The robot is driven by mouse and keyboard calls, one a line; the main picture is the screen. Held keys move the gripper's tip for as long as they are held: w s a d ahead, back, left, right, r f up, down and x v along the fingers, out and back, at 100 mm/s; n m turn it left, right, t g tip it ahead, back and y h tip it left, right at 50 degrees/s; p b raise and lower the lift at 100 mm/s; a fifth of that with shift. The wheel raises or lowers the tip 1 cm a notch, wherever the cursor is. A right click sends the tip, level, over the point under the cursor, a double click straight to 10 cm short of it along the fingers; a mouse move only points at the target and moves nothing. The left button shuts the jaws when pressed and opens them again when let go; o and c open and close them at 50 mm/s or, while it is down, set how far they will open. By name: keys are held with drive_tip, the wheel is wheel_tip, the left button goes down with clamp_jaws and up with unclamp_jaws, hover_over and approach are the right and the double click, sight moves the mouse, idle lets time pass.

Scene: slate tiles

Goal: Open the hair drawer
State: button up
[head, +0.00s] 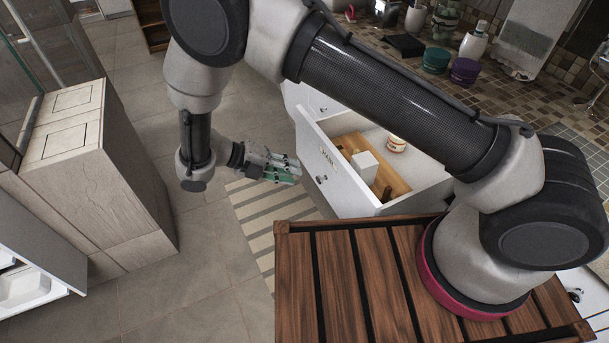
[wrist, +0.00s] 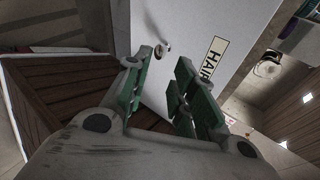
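The hair drawer (head: 349,182) is white and stands pulled out from the counter, so its inside shows. Its front carries a HAIR label (head: 327,155) and a small round knob (head: 321,179). The wrist view also shows the label (wrist: 212,60) and the knob (wrist: 161,49). My gripper (head: 289,170) is in front of the drawer, to the left of the knob and apart from it. In the wrist view its green-padded fingers (wrist: 160,72) are spread with nothing between them, and the knob lies beyond the fingertips.
Inside the drawer are a white box (head: 365,165), a jar (head: 396,144) and a wooden divider or tray (head: 388,176). My slatted wooden top is close to its near side. A striped rug (head: 262,208) lies below.

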drive_tip(key=v, duration=0.4)
idle(0.4)
